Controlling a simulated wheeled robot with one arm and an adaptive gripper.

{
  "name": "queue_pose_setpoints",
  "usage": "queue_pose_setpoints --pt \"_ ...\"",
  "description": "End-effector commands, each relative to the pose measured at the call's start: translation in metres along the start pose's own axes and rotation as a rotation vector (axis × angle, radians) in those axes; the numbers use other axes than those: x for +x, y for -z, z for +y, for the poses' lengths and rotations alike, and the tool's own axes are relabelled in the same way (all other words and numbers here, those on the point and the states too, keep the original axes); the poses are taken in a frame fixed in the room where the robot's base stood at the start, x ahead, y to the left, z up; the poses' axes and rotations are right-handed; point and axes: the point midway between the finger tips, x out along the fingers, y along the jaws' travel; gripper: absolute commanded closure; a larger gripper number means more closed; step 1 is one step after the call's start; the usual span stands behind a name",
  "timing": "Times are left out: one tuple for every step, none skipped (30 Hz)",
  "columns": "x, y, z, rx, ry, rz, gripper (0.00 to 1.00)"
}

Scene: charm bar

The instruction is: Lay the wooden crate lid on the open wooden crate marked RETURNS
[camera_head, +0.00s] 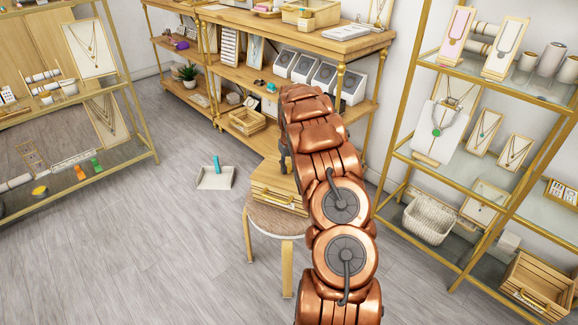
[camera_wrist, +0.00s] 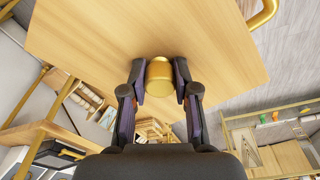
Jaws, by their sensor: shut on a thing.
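My gripper (camera_wrist: 160,82) is shut on the round brass knob of the wooden crate lid (camera_wrist: 95,40), a flat pale board that fills the upper wrist view. In the head view, a wooden crate (camera_head: 290,204) with a brass handle stands on a round stool. A pale flat wooden surface (camera_head: 267,174) shows at its top, apparently the lid. My arm hides the right part of the crate and the gripper. No RETURNS marking is readable, and I cannot tell whether the lid touches the crate. A curved brass bar (camera_wrist: 265,12) shows beside the lid's edge.
The stool (camera_head: 262,216) stands on open grey floor, with a dustpan (camera_head: 215,178) to its left. Another wooden crate (camera_head: 540,284) sits at the lower right. Brass-framed jewellery shelves (camera_head: 466,175) stand at right, left and back. A small slatted crate (camera_head: 246,121) is on the back shelf.

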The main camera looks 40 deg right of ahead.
Motion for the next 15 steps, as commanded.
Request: queue_pose_setpoints --pt "-0.0002 0.0002 0.0 0.0 0.0 0.001 1.0" --pt "-0.0002 0.0002 0.0 0.0 0.0 0.001 1.0" --pt "-0.0002 0.0002 0.0 0.0 0.0 0.001 1.0" --pt "-0.0003 0.0003 0.0 0.0 0.0 0.001 1.0" --pt "-0.0003 0.0003 0.0 0.0 0.0 0.001 1.0" --pt "-0.0003 0.0003 0.0 0.0 0.0 0.001 1.0" --pt "-0.0003 0.0003 0.0 0.0 0.0 0.001 0.67" --pt "-0.0002 0.0002 0.0 0.0 0.0 0.001 0.64" --pt "-0.0002 0.0002 0.0 0.0 0.0 0.001 0.6" --pt "-0.0002 0.0002 0.0 0.0 0.0 0.001 0.57" --pt "-0.0002 0.0002 0.0 0.0 0.0 0.001 0.54" --pt "-0.0002 0.0002 0.0 0.0 0.0 0.0 0.5" --pt "-0.0001 0.0001 0.0 0.0 0.0 0.0 0.47" --pt "-0.0001 0.0001 0.0 0.0 0.0 0.0 0.43" --pt "-0.0001 0.0001 0.0 0.0 0.0 0.0 0.41"
